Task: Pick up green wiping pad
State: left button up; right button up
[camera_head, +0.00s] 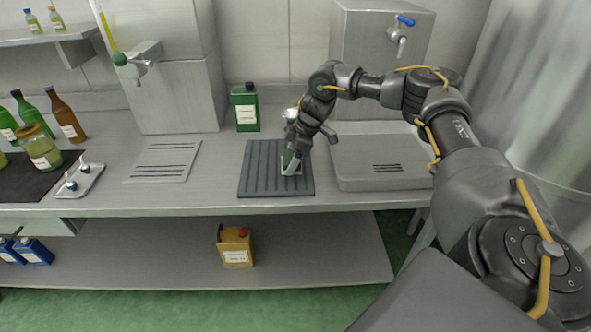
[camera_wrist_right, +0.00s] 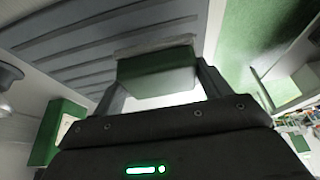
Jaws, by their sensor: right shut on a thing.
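The green wiping pad (camera_wrist_right: 157,72) sits between the two fingers of my right gripper (camera_wrist_right: 160,84) in the right wrist view, a green block with a pale layer along it. In the head view my right gripper (camera_head: 292,165) points down over the right part of the dark ribbed mat (camera_head: 258,172). Only a little of the green pad (camera_head: 287,157) shows there, the rest hidden by the fingers. The gripper is shut on the pad. I cannot tell whether the pad still touches the mat. My left gripper is in neither view.
A green canister (camera_head: 245,112) stands behind the mat. A slotted drain plate (camera_head: 165,162), a small tray (camera_head: 80,182) and bottles (camera_head: 64,116) are to the left. A yellow jug (camera_head: 236,250) stands on the lower shelf.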

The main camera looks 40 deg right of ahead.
jog(key=w+a+r+b, duration=0.3)
jog(key=a+r, duration=0.5)
jog(key=a, duration=0.4)
jog(key=shift+a+r, duration=0.2)
jog(key=shift+a, duration=0.05)
